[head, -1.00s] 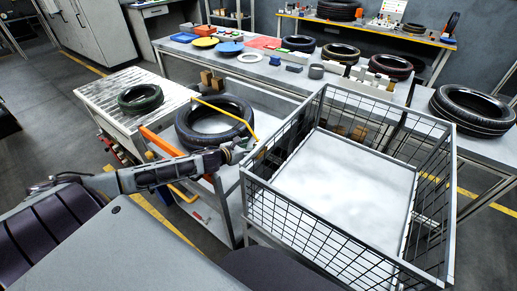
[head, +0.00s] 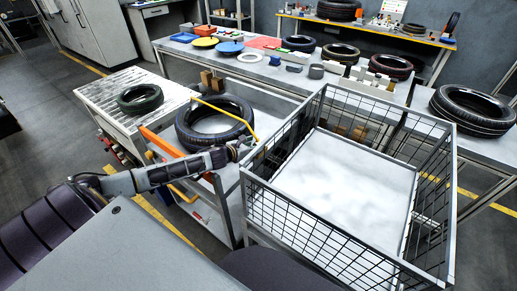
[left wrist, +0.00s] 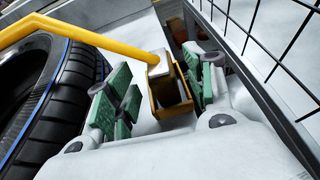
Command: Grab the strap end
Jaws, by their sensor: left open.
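A yellow strap (head: 224,112) runs over the black tyre (head: 203,129) on the cart and slopes down to the right. In the left wrist view the strap (left wrist: 118,47) comes in from the left and bends down at its end (left wrist: 158,68), a pale block-like piece. My left gripper (head: 241,147) is by the cart's right side, next to the wire basket. In the left wrist view its green-padded fingers (left wrist: 160,88) stand apart, one on each side of the strap end. I cannot tell whether they touch it. My right gripper is not in view.
The wire basket (head: 247,183) is empty, and its rim runs close to my left gripper on the right. An orange bar (head: 158,141) stands at the cart's left. A roller table (head: 103,93) with a small tyre is further left. A long bench (head: 270,72) stands behind.

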